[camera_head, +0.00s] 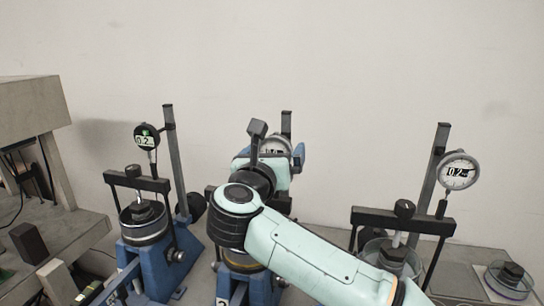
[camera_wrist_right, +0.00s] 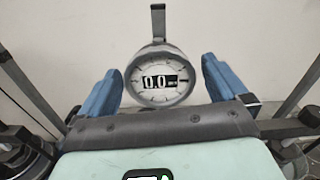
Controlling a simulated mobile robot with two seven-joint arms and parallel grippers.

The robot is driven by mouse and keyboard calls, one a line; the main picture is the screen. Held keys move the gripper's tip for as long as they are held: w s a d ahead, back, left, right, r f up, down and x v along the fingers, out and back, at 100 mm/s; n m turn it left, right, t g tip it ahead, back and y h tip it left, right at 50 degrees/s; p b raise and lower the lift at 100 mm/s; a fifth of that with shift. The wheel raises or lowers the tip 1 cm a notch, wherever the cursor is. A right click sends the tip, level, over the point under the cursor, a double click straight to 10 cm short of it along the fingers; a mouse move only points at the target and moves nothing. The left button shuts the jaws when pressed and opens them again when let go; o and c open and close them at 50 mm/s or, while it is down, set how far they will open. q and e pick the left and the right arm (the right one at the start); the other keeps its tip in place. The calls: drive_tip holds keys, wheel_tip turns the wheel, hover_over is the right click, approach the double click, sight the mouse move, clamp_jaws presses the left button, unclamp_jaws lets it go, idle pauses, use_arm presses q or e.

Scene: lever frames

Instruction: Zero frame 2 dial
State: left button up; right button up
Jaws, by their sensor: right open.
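The middle frame has a blue base (camera_head: 264,289) with a label that looks like a 2. Its round dial (camera_head: 276,146) is partly hidden behind my right arm in the head view. In the right wrist view the dial (camera_wrist_right: 161,76) faces me, with a white face, grey rim and a display reading 0.0. My right gripper (camera_head: 268,158) is open at this dial. In the wrist view its blue fingers stand on either side of the dial, with narrow gaps and nothing gripped. My left gripper is out of view.
A left frame (camera_head: 157,262) carries a black dial (camera_head: 146,137) reading about 0.2. A right frame (camera_head: 402,221) carries a pale dial (camera_head: 459,171) also reading about 0.2. A glass dish (camera_head: 494,279) with a dark weight stands far right. A grey stand (camera_head: 30,108) is at left.

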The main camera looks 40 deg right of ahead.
drive_tip(key=b+v, duration=0.2)
drive_tip(key=v, duration=1.1)
drive_tip(key=shift+a, duration=0.2)
drive_tip(key=shift+n, duration=0.4)
drive_tip(key=p+x, duration=0.4)
drive_tip(key=x, duration=0.9)
drive_tip(key=shift+w+d+f, duration=0.1)
drive_tip(key=shift+d+f, duration=0.05)
drive_tip(key=shift+d, duration=0.2)
drive_tip(key=c, duration=1)
